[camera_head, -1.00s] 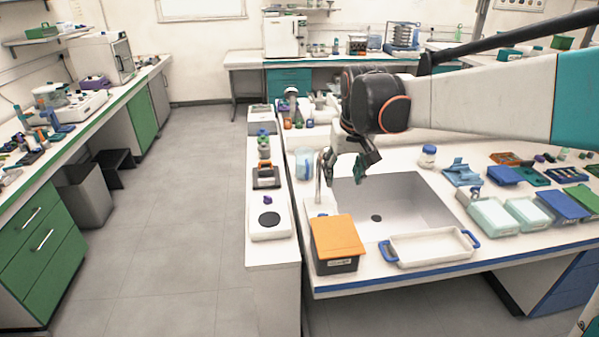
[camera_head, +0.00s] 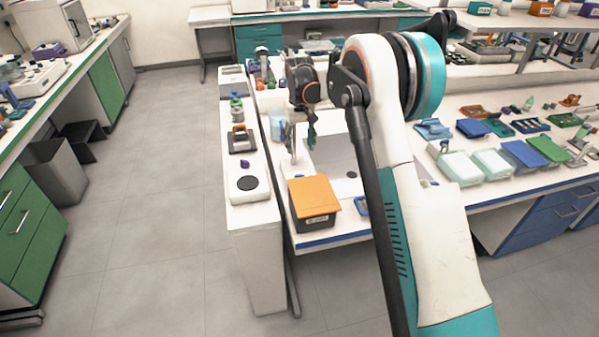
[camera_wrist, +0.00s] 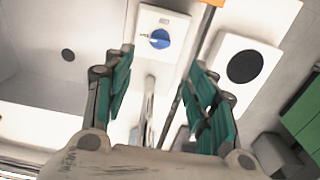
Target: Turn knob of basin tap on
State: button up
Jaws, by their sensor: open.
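A round blue knob (camera_wrist: 160,38) sits on a white plate beside the basin in the wrist view, and looks like the tap's knob. The grey tap (camera_wrist: 149,103) shows as a thin upright shape between my fingers in that view. It also stands at the basin's left edge in the head view (camera_head: 291,141). The basin (camera_head: 335,163) is partly hidden by my arm. My gripper (camera_wrist: 161,77) is open and empty, with the knob ahead between its teal fingers. In the head view my gripper (camera_head: 311,136) hangs just right of the tap. I cannot make out the knob there.
An orange-lidded box (camera_head: 314,197) stands at the counter's front left corner. A white device with a black disc (camera_head: 247,184) is on the narrow bench to the left, also in the wrist view (camera_wrist: 243,67). Pale-lidded boxes (camera_head: 460,167) stand right.

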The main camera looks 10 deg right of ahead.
notch_tip(320, 180, down, 14)
jog(key=b, duration=0.4)
jog(key=shift+r, duration=0.2)
jog(key=shift+c, duration=0.6)
jog(key=c, duration=1)
